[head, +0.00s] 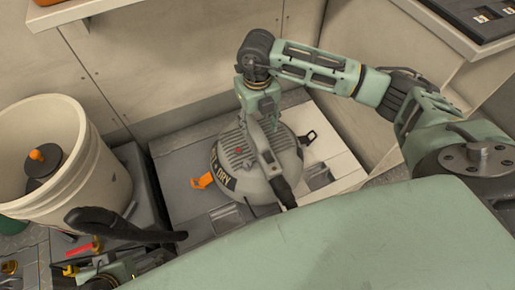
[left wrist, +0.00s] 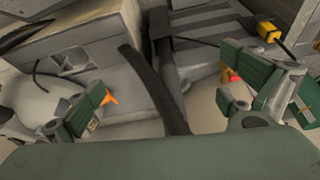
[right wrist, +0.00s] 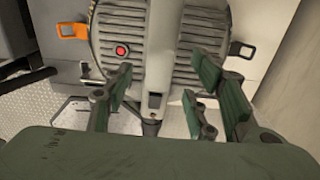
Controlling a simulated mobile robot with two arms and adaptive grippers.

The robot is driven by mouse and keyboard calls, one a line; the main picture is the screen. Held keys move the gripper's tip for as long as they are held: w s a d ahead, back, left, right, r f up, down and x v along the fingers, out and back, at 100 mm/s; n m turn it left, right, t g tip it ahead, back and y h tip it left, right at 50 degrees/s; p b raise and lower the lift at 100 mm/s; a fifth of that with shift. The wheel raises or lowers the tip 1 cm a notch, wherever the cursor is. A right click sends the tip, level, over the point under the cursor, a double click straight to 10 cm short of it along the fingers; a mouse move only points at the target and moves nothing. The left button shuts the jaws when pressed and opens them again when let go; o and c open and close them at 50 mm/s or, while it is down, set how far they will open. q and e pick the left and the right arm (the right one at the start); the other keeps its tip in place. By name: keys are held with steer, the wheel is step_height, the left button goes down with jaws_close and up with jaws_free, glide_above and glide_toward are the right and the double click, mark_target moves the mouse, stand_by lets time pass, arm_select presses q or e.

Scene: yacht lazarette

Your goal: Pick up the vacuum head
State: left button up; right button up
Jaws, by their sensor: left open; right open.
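The vacuum head (head: 232,165) is a grey ribbed dome with a raised handle, a red button, a dark "DRY" band and an orange latch. It rests on a pale grey surface in the middle of the head view. In the right wrist view the vacuum head (right wrist: 183,62) fills the top. My right gripper (head: 262,118) is over the dome at its handle; in the right wrist view its fingers (right wrist: 158,100) are apart on either side of the handle's end, and contact cannot be told. My left gripper (left wrist: 178,105) is open at the lower left, around a black hose or strap.
A white bucket (head: 102,170) stands at the left, holding a dark part with an orange knob (head: 37,154). A black curved hose (head: 115,224) lies in front of it. Panelled walls (head: 165,60) close off the back. A dark panel (head: 470,15) is at the upper right.

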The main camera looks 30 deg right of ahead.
mark_target(257, 133)
step_height(257, 133, down, 4)
steer(key=shift+s+f+b, duration=0.1)
steer(key=shift+s+b, duration=0.05)
steer(key=shift+b, duration=0.35)
steer(key=shift+f, duration=0.15)
jaws_close()
arm_select(q)
steer(key=w+t, duration=0.1)
steer(key=w, duration=0.1)
steer(key=w+d+r+t, duration=0.1)
steer(key=w, duration=0.1)
steer(key=w+d+r+t, duration=0.1)
steer(key=w, duration=0.1)
steer(key=shift+w+r+h, duration=0.15)
steer(key=shift+w+h, duration=0.05)
steer(key=shift+h, duration=0.2)
